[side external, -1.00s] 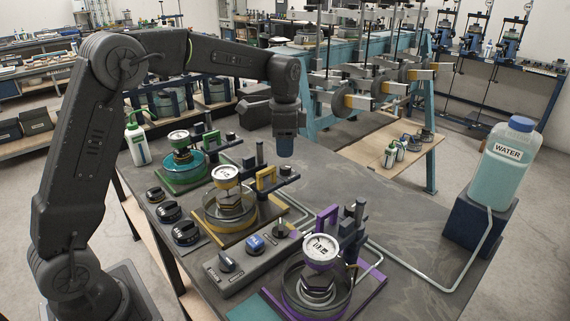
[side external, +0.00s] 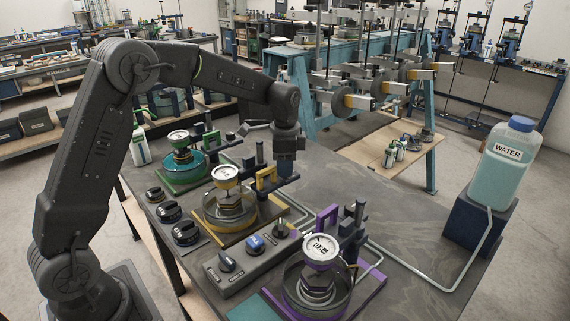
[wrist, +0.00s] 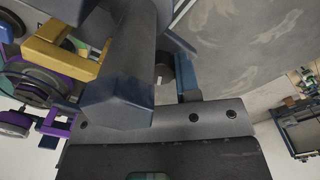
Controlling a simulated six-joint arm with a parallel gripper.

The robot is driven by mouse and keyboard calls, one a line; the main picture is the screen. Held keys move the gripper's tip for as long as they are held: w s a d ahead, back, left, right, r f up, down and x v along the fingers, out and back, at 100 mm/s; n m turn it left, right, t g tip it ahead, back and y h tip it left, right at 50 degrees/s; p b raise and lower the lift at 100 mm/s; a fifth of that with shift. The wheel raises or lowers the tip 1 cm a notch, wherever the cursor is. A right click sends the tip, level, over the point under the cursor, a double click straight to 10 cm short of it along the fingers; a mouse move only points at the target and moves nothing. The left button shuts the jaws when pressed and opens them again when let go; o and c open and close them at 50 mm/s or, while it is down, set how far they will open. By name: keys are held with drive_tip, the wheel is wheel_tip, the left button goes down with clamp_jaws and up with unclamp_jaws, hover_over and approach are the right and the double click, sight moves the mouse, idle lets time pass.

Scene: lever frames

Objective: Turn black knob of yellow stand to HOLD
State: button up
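The yellow stand (side external: 235,222) stands mid-bench, with a round dial on top and a yellow bracket. Several black knobs are in view. Three sit in a row to its left, the nearest knob (side external: 185,233) beside its base. I cannot tell which knob belongs to it, and their markings are too small to read. My gripper (side external: 287,158) hangs at the end of my arm, above and behind the yellow stand, apart from the knobs. Its fingers do not show clearly. In the wrist view, a yellow bracket (wrist: 68,52) shows at upper left and dark blocky parts fill the middle.
A green stand (side external: 183,165) is behind, and a purple stand (side external: 320,280) is in front. A grey panel (side external: 215,280) carries black and blue knobs (side external: 255,243). A water bottle (side external: 502,165) stands on a blue block at right. The bench right of the stands is mostly clear.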

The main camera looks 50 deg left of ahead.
drive_tip(key=shift+c, duration=0.7)
drive_tip(key=shift+m, duration=1.5)
drive_tip(key=o, duration=0.6)
drive_tip(key=shift+o, duration=0.2)
wheel_tip(320, 180, up, 14)
